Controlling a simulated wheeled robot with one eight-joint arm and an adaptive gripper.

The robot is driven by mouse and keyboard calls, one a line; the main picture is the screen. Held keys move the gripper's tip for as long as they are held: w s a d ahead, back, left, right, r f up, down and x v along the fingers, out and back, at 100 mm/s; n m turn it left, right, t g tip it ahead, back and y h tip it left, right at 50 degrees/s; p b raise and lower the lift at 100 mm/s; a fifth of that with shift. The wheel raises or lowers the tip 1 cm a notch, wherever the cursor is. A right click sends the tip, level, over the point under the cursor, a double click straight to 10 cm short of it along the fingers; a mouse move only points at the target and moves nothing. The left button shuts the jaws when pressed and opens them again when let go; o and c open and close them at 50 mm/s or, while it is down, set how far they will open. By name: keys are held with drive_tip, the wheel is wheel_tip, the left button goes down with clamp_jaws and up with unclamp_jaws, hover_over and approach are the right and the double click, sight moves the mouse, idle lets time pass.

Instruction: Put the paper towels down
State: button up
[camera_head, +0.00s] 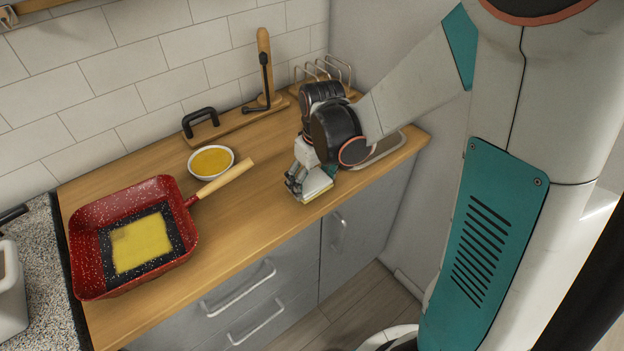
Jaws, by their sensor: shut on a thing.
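My gripper (304,182) is over the right part of the wooden counter, near its front edge, and points down. It is shut on a small whitish, flat block with a yellowish lower edge, which I take to be the paper towels (317,188). The fingers and wrist hide part of the block. I cannot tell whether it touches the counter or hangs just above it.
A red speckled pan (88,232) with a yellow square in it stands at left, its wooden handle pointing right. A white bowl of yellow liquid (211,162) is behind the handle. A wooden board with a black handle (201,124), an upright wooden holder (264,60) and a wire rack (328,70) line the wall. A grey tray (385,148) is right of my gripper. The counter (250,215) is bare between pan and gripper.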

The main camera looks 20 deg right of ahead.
sight(316, 184)
drive_tip(key=shift+f, duration=0.2)
drive_tip(key=o, duration=1.1)
drive_tip(key=shift+r, duration=0.15)
wheel_tip(316, 184, up, 12)
drive_tip(key=s+p, duration=0.1)
drive_tip(key=p, duration=0.3)
drive_tip(key=s+r+m+t, duration=0.3)
drive_tip(key=s+r+t, duration=0.2)
drive_tip(key=s, duration=0.8)
drive_tip(key=shift+s+r+m+t, duration=0.3)
drive_tip(key=shift+s+r+t, duration=0.1)
drive_tip(key=shift+r, duration=1.15)
